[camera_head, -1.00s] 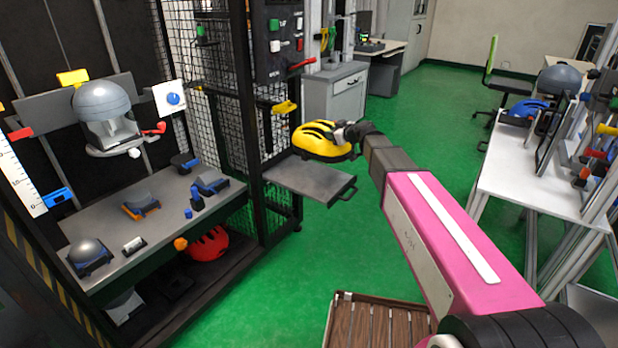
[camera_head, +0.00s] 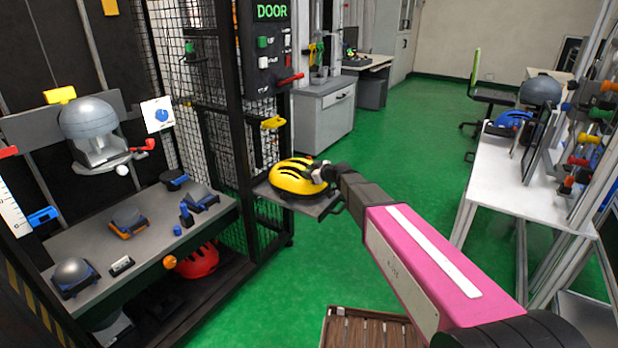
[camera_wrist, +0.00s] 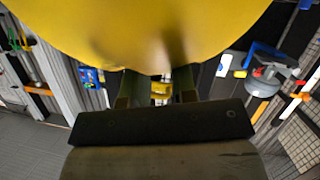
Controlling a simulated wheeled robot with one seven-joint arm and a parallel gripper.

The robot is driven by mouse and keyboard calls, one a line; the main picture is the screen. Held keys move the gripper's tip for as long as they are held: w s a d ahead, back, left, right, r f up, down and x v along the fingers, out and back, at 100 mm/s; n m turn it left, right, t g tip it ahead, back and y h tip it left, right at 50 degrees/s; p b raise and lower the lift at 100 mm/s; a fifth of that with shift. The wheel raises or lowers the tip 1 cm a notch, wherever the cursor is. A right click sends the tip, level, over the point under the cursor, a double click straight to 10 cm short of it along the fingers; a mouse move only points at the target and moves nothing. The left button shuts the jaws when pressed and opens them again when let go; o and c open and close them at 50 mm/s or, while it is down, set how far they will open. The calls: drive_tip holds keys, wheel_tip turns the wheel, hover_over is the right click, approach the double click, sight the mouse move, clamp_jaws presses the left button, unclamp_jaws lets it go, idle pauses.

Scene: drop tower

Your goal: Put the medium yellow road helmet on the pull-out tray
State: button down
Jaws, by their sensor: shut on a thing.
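The yellow road helmet (camera_head: 296,178) with black vents is in my gripper (camera_head: 322,177). The gripper is shut on the helmet's right side, and its fingertips are partly hidden there. The helmet also fills the top of the wrist view (camera_wrist: 150,30), with my fingers reaching under its edge. In the head view the helmet covers most of the grey pull-out tray (camera_head: 318,207), which juts from the tower frame. I cannot tell whether the helmet touches the tray.
A black-framed mesh tower (camera_head: 245,120) stands just left of the tray. A red helmet (camera_head: 197,262) lies low under the grey bench (camera_head: 90,235). A blue helmet (camera_head: 508,124) is on the white table (camera_head: 525,195) at right.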

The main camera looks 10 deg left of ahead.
wheel_tip(320, 180, down, 2)
drive_tip(key=c, duration=0.9)
unclamp_jaws()
drive_tip(key=shift+f, duration=0.1)
